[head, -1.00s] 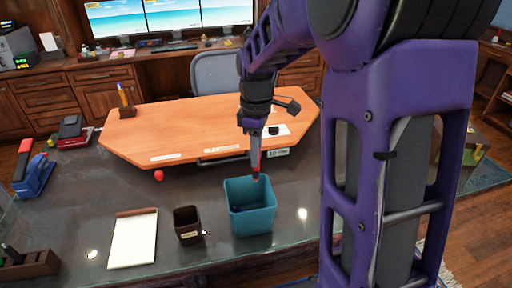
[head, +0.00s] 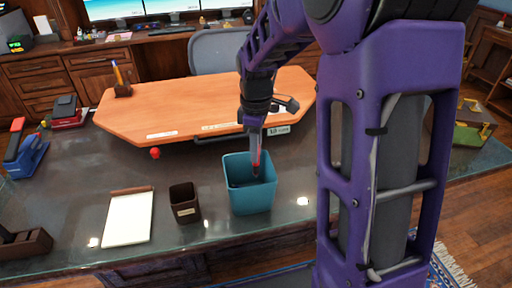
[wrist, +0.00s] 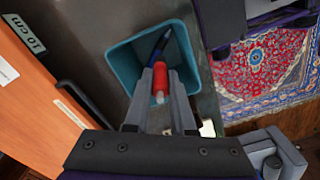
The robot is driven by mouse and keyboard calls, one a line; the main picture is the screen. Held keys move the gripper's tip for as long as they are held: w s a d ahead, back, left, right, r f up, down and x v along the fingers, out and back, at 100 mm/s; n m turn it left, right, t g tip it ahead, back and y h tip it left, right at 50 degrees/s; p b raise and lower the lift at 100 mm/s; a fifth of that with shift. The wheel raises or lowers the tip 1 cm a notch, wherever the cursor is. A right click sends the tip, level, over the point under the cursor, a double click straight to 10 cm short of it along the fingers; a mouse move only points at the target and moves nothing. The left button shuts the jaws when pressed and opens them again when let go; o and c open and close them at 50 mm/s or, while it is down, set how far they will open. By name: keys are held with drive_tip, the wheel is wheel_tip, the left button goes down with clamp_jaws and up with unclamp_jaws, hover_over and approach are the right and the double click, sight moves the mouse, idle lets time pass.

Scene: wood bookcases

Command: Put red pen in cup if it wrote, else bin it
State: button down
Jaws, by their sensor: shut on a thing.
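My gripper (head: 256,160) is shut on the red pen (head: 256,168) and holds it pointing down, at the mouth of the teal bin (head: 250,200). In the wrist view the red pen (wrist: 160,80) shows between the two fingers (wrist: 160,98), over the bin (wrist: 122,62). A dark blue pen-like thing (wrist: 160,42) lies inside the bin. A small dark brown cup (head: 185,204) with a label stands left of the bin. A white notepad (head: 128,216) lies left of the cup; I cannot make out any writing on it.
The orange wooden board (head: 205,105) lies behind the bin on the glass desk. A small red ball (head: 155,153) sits near its front edge. A blue stapler-like thing (head: 25,150) and a dark tray (head: 24,244) are at the left.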

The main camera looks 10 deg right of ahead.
drive_tip(key=c, duration=0.7)
unclamp_jaws()
drive_tip(key=shift+r, duration=0.15)
wheel_tip(320, 180, up, 17)
drive_tip(key=p, duration=0.2)
drive_tip(key=shift+r+p, duration=0.1)
drive_tip(key=shift+p, duration=0.25)
drive_tip(key=shift+a, duration=0.1)
